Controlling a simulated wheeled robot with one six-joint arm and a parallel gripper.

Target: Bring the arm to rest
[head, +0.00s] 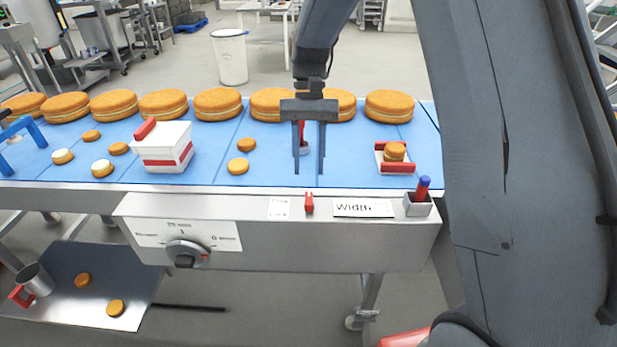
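My gripper (309,172) points down over the blue belt (345,172), near the middle of the picture. Its two fingers are apart. My arm comes down from the top of the picture to the gripper, and a large grey link of mine fills the right side.
Large filled rounds (217,103) line the belt's far side. A white box with red trim (165,148) stands left of the gripper, small rounds (238,166) nearby. A red-ended holder (398,167) carries a small round at right. The control panel (187,252) fronts the belt.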

